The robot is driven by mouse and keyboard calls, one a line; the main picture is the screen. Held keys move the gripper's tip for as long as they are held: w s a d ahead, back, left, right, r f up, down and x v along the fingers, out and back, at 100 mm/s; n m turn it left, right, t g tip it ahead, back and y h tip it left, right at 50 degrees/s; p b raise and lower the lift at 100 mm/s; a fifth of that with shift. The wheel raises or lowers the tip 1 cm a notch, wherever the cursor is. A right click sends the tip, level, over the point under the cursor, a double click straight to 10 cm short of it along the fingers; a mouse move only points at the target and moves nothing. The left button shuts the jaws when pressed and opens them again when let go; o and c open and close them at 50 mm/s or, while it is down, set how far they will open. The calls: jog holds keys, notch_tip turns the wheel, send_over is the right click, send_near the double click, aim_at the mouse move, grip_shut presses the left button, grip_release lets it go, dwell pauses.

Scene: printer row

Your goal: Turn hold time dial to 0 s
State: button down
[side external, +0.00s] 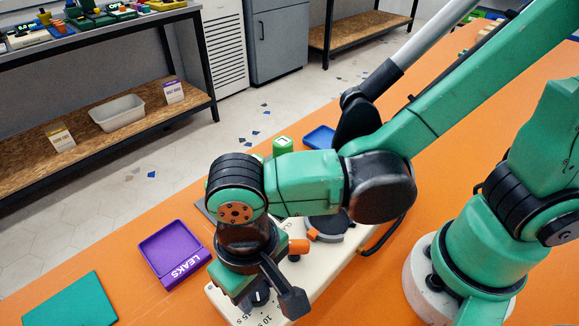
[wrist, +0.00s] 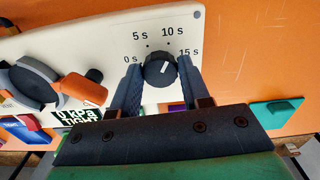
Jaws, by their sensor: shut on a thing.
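The hold time dial (wrist: 160,69) is a round black knob with a white mark on its face, right of centre; which label it points to is hard to tell. Printed around it are 0 s at the left, 5 s and 10 s above, and 15 s at the right. My gripper (wrist: 159,76) is shut on the dial, with one dark finger on each side of it. In the side external view my gripper (side external: 270,296) reaches down onto the front end of the cream panel (side external: 333,264), and the dial (side external: 260,298) is partly hidden.
A purple tray (side external: 173,252) marked LEAKS and a green mat (side external: 70,302) lie on the orange table. Table between them is clear.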

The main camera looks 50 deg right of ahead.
jog(key=n, duration=0.6)
jog(key=shift+n, duration=0.3)
jog(key=n, duration=1.1)
jog(key=shift+n, duration=0.4)
jog(key=n, duration=0.5)
jog(key=shift+w+n, duration=0.1)
jog(key=shift+n, duration=0.2)
jog(key=shift+c, duration=2.1)
grip_release()
